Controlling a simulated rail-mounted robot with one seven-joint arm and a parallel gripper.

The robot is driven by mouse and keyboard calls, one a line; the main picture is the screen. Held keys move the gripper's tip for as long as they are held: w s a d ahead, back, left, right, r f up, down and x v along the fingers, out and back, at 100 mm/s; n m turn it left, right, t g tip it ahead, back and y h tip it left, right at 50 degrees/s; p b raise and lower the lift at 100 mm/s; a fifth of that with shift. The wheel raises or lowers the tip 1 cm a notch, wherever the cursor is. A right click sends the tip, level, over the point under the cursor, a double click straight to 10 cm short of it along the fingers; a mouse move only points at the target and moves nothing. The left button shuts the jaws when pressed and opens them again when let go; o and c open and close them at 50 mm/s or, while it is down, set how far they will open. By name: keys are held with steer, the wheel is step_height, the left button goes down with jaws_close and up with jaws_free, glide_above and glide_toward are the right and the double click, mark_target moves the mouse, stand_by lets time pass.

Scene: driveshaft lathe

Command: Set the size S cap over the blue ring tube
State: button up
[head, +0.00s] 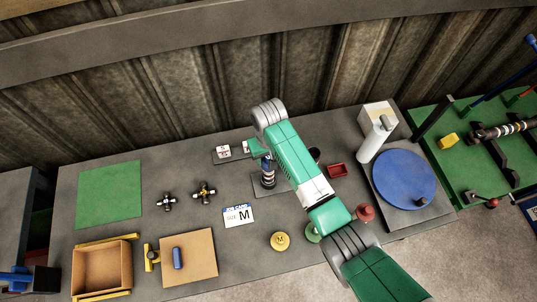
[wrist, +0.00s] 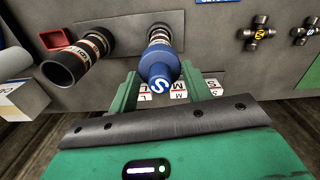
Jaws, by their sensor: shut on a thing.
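The blue size S cap (wrist: 158,66), marked with a white S, is between the two green fingers of my gripper (wrist: 160,78), which is shut on it. The cap lines up with the end of a dark tube with pale bands (wrist: 158,36); whether it is fully seated cannot be told. In the head view my gripper (head: 260,149) is at the top of this upright banded tube (head: 268,180). The colour of the tube's ring is unclear, as the cap covers part of it. A second banded tube (wrist: 78,58) stands to the left in the wrist view.
A yellow cap marked M (head: 280,241), a green cap (head: 313,234) and a red cap (head: 365,212) are near the front edge. The green mat (head: 110,194) is bare.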

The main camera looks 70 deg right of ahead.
stand_by(0.3)
steer(key=o, duration=1.2)
step_height(320, 180, up, 8)
steer(key=shift+f, duration=0.15)
